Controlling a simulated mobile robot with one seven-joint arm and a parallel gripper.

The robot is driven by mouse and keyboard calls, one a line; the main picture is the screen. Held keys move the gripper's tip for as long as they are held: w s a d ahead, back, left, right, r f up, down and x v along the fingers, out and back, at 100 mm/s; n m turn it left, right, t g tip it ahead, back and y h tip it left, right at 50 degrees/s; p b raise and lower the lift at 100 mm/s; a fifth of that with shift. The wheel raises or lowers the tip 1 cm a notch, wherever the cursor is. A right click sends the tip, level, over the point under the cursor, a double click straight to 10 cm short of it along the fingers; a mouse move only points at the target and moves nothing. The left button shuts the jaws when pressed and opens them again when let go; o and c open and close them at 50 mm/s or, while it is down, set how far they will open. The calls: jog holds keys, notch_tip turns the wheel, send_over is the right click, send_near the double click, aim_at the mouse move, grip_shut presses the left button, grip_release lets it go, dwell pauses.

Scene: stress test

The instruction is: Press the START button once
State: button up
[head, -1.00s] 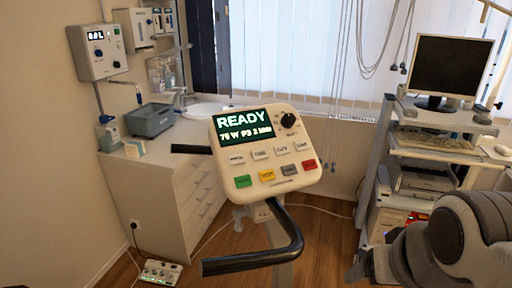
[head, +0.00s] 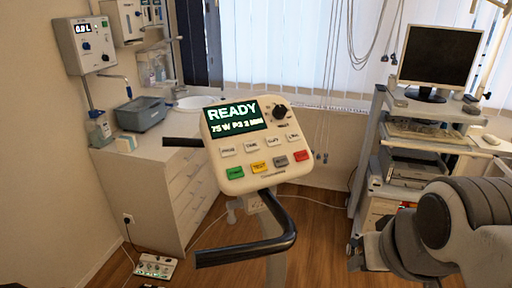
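The exercise machine's white console (head: 249,147) stands in the middle of the head view on a post, tilted a little. Its dark screen (head: 236,117) reads READY, with a smaller line that looks like 75 W P3 2 min. The lower row holds a green button (head: 235,173) at the left, a yellow one (head: 259,167), a grey one (head: 280,161) and a red one (head: 301,156). The green button's label is too small to read surely; it may be START. White buttons and a black knob (head: 280,112) sit above.
A black handlebar (head: 245,250) curves out in front of the console. A white drawer cabinet (head: 175,195) stands to the left.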

grip_shut()
dwell(1.3)
